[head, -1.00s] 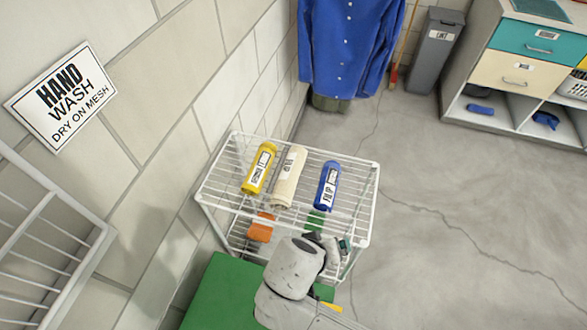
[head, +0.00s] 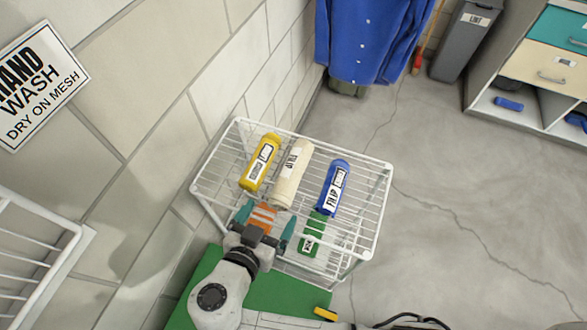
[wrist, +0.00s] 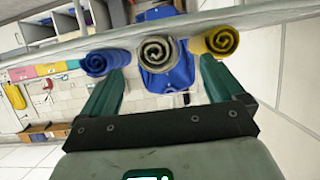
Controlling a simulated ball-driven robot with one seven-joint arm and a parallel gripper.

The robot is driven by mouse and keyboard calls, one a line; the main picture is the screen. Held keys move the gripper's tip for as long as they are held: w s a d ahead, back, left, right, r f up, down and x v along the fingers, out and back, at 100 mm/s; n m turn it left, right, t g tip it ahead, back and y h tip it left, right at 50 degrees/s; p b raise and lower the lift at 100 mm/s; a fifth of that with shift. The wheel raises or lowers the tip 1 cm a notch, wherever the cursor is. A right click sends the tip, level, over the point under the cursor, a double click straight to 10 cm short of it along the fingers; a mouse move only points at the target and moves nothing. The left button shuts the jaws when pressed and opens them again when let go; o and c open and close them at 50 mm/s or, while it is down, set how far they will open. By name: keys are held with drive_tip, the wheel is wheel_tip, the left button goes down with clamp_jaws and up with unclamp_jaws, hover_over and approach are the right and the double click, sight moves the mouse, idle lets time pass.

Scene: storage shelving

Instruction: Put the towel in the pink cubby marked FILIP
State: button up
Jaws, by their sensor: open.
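Three rolled towels lie side by side on the white wire rack (head: 352,247). The blue towel (head: 333,187) carries a FILIP label and lies on the right. A cream towel (head: 292,173) lies in the middle and a yellow towel (head: 260,162) on the left. My gripper (head: 265,223) is open and empty at the near edge of the rack, closest to the cream and yellow rolls. In the wrist view the blue towel (wrist: 106,62) is at the left, the cream (wrist: 160,47) between the fingers, the yellow (wrist: 214,42) at the right. No cubby marked FILIP is readable.
An orange item (head: 263,214) and a green labelled item (head: 313,231) sit lower, beneath the top mesh. A blue garment (head: 370,40) hangs behind. A drawer unit (head: 538,70) with open compartments stands at upper right. The floor right of the rack is clear.

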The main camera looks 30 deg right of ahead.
sight(276, 207)
drive_tip(key=p+x, duration=0.1)
drive_tip(key=x, duration=0.4)
drive_tip(key=shift+d+r+p, duration=0.1)
drive_tip(key=shift+d+p, duration=0.25)
drive_tip(key=shift+p, duration=0.05)
drive_tip(key=shift+w+d+f, duration=0.25)
drive_tip(key=shift+w+d, duration=0.1)
drive_tip(key=shift+c, duration=0.3)
drive_tip(key=c, duration=1.2)
drive_tip(key=shift+c, duration=0.2)
drive_tip(key=shift+r, duration=0.1)
